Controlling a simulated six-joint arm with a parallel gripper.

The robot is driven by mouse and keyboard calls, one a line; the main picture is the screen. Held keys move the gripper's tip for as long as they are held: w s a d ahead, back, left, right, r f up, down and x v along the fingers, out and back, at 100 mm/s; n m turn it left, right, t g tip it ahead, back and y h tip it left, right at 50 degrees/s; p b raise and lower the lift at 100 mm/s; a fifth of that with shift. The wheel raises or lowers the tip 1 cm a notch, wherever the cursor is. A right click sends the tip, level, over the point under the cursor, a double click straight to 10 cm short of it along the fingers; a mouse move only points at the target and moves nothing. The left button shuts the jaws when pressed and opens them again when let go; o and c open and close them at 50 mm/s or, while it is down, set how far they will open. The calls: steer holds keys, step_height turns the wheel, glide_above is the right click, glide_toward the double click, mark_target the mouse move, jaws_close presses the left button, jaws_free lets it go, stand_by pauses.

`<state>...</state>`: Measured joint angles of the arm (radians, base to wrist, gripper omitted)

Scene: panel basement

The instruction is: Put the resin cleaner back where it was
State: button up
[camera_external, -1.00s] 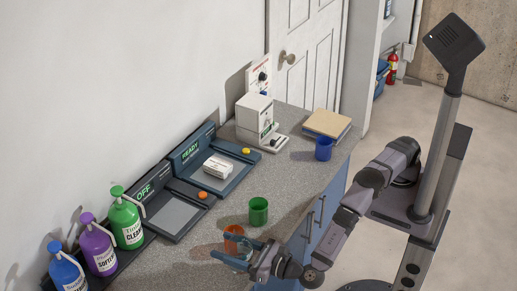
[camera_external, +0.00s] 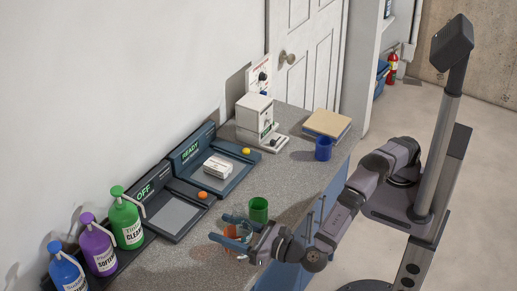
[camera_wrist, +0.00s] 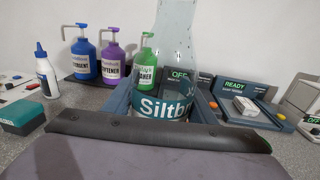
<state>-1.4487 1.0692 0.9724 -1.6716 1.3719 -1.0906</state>
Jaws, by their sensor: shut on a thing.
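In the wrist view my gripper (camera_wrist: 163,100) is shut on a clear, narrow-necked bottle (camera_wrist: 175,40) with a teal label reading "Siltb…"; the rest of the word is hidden. The bottle looks upright. Whether its base touches the counter cannot be seen. A green pump bottle (camera_external: 127,220) marked "CLEANER" stands at the wall, apart from my gripper; it also shows in the wrist view (camera_wrist: 146,68).
Purple (camera_external: 98,246) and blue (camera_external: 66,270) pump bottles stand beside the green one. The green cup (camera_external: 258,210) is close to my gripper. The "OFF" device (camera_external: 173,215) has a bare plate; the "READY" device (camera_external: 205,150) carries a white box (camera_external: 219,166). A blue cup (camera_external: 323,149) stands farther back.

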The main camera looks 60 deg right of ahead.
step_height(320, 180, up, 4)
steer(key=r, duration=0.1)
steer(key=w+d+f+m+h+p, duration=0.1)
steer(key=w+d+m+h+p, duration=0.25)
steer(key=d, duration=0.75)
steer(key=w+d+f+m+h+p, duration=0.15)
steer(key=w+d+h, duration=0.35)
steer(key=d, duration=0.6)
steer(key=d+r+m+g+h+p, duration=0.2)
steer(key=d+m+g+h+p, duration=0.25)
steer(key=d, duration=1.75)
steer(key=shift+n+t, duration=0.25)
step_height(320, 180, down, 5)
steer(key=shift+s+r+b, duration=0.1)
steer(key=shift+r+b, duration=0.05)
steer(key=shift+b, duration=0.15)
steer(key=shift+d, duration=0.1)
steer(key=shift+f+p, duration=0.95)
steer(key=shift+f, duration=4.05)
